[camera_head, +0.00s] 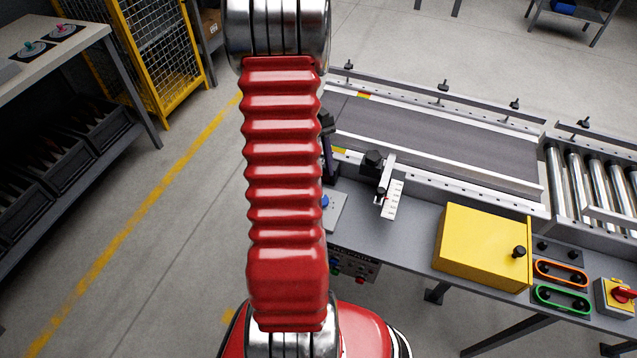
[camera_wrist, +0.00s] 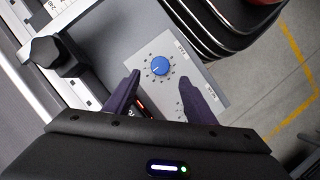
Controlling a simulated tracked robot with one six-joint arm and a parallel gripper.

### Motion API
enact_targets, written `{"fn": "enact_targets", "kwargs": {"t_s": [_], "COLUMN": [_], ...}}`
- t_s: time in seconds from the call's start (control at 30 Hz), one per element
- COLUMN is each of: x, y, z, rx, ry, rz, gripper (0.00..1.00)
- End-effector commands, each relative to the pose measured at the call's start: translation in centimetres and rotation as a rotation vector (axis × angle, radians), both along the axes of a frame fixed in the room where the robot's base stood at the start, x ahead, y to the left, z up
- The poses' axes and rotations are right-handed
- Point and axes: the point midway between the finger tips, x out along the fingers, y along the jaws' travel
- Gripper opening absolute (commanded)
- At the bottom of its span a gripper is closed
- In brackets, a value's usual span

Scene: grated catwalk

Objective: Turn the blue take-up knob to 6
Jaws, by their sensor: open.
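The blue take-up knob (camera_wrist: 160,66) sits on a light panel with a ring of dark dots around it, in the wrist view. Its pointer mark is too small to read against the scale. My gripper (camera_wrist: 160,85) is open, its two dark fingers pointing toward the knob and spread to either side below it in the picture. Nothing is between the fingers, and I cannot tell the height gap to the knob. In the head view a bit of the blue knob (camera_head: 324,201) shows on the panel (camera_head: 331,214), mostly hidden behind my red arm.
A black clamp knob (camera_wrist: 57,55) stands left of the panel in the wrist view. In the head view, a conveyor belt (camera_head: 430,145), a white scale plate (camera_head: 393,200), a yellow box (camera_head: 484,246) and a red-handled switch (camera_head: 619,295) line the bench.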

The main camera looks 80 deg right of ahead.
Motion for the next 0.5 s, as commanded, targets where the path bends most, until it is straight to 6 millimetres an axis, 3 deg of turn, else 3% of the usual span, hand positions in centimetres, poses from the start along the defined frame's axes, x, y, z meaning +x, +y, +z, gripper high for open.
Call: {"fn": "enact_targets", "kwargs": {"t_s": [0.3, 0.5], "x": [1.3, 1.5], "y": [-1.6, -1.9], "z": [4.7, 5.8], "rx": [-0.002, -0.001], "ry": [-0.001, -0.001], "rz": [0.000, 0.000], "gripper": [0.50, 0.50]}}
